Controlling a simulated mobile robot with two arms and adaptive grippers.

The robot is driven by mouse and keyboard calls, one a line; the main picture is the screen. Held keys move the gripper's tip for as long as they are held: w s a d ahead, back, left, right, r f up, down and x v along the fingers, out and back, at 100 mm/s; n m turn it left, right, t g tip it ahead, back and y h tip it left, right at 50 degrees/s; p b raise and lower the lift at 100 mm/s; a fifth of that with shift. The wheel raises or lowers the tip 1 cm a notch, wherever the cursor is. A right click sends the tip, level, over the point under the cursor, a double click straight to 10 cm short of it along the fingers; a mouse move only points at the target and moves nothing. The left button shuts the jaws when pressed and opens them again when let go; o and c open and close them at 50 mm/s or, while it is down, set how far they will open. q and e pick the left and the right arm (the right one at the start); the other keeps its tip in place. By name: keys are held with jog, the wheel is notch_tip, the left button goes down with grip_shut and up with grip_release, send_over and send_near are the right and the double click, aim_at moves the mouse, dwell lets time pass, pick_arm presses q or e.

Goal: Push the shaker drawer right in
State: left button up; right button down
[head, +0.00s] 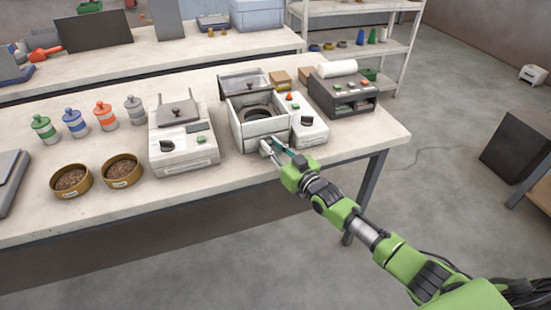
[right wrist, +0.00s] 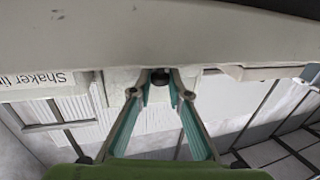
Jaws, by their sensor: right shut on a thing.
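The shaker (head: 308,132) is a white machine on the near bench, with an orange-red knob and a green button on its right part. Its drawer (head: 263,130) is the white box on its left; the inside is open to view from above, with a dark round ring (head: 258,112) in it. My right gripper (head: 270,148) is at the lower front of the drawer, its fingers shut on the drawer handle. In the right wrist view the fingertips (right wrist: 160,92) close around a small dark handle part (right wrist: 160,76) under a pale panel. My left gripper is out of view.
A white machine (head: 183,140) stands close left of the shaker, and a dark machine with a white roll (head: 342,92) stands to its right. Two bowls of pellets (head: 121,171) and several colored jars (head: 105,116) are further left. The bench front strip is clear.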

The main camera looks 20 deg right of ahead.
jog(key=shift+r, duration=0.1)
jog(key=c, duration=2.2)
grip_release()
jog(key=shift+w, duration=0.1)
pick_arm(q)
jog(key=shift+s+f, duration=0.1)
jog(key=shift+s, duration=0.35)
pick_arm(e)
jog(key=v, duration=1.2)
